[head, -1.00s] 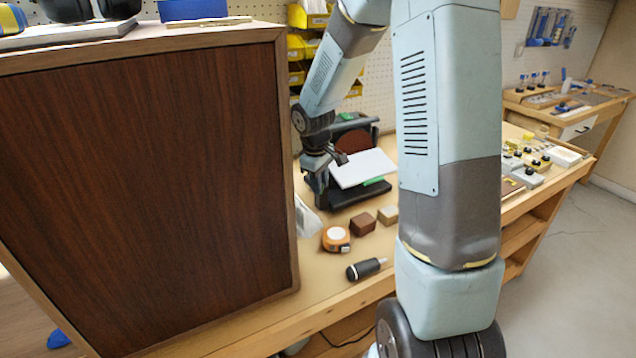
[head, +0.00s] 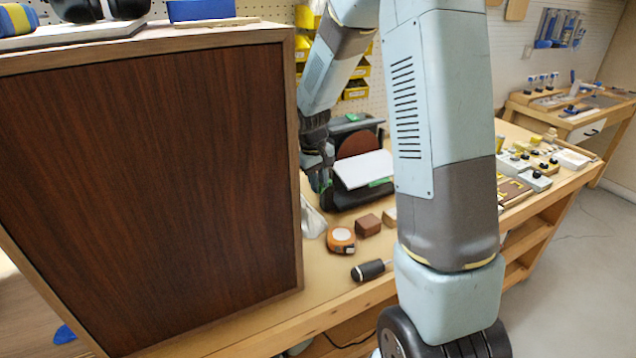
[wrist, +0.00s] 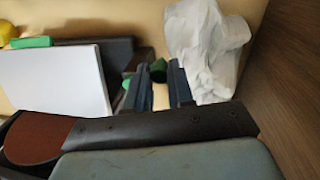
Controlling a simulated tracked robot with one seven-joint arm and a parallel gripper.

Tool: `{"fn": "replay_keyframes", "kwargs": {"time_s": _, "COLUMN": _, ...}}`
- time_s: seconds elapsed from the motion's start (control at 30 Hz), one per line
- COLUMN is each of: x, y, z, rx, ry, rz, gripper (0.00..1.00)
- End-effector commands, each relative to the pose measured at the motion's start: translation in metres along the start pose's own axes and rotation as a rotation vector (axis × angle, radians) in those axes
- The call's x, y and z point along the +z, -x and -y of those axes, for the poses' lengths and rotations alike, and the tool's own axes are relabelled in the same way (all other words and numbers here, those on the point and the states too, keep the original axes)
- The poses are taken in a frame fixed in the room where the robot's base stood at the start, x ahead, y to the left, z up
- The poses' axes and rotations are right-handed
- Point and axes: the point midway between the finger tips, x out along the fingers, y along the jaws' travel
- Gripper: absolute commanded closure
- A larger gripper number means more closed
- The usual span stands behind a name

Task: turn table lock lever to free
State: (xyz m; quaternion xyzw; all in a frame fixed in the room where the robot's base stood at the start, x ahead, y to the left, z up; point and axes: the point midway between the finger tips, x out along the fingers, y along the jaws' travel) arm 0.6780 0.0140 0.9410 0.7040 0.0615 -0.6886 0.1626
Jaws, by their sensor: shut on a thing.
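The sander has a white table (head: 363,169) and a dark red disc (head: 357,143). It stands on the bench behind my arm. In the wrist view the white table (wrist: 55,82) is at left and the red disc (wrist: 38,138) below it. A green lever end (wrist: 158,74) shows between my fingertips, and my gripper (wrist: 160,67) is shut on it. A smaller bright green piece (wrist: 127,82) is just left of the fingers. In the head view my gripper (head: 322,178) is at the table's left side, and its fingertips are hard to make out. The rest of the lever is hidden.
A tall wooden cabinet (head: 150,190) stands close at left of my gripper. A crumpled white bag (wrist: 208,45) lies right beside the fingers. A tape measure (head: 341,240), a brown block (head: 368,225) and a black-handled tool (head: 370,270) lie in front.

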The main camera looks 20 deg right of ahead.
Motion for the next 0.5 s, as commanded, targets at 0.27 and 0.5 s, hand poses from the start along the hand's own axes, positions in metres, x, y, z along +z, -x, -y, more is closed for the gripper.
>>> {"fn": "replay_keyframes", "kwargs": {"time_s": 0.27, "x": -0.0005, "y": 0.0003, "z": 0.0007, "rx": 0.000, "ry": 0.002, "rz": -0.002, "gripper": 0.56}}
{"fn": "replay_keyframes", "kwargs": {"time_s": 0.5, "x": -0.0004, "y": 0.0003, "z": 0.0007, "rx": 0.000, "ry": 0.003, "rz": -0.001, "gripper": 0.52}}
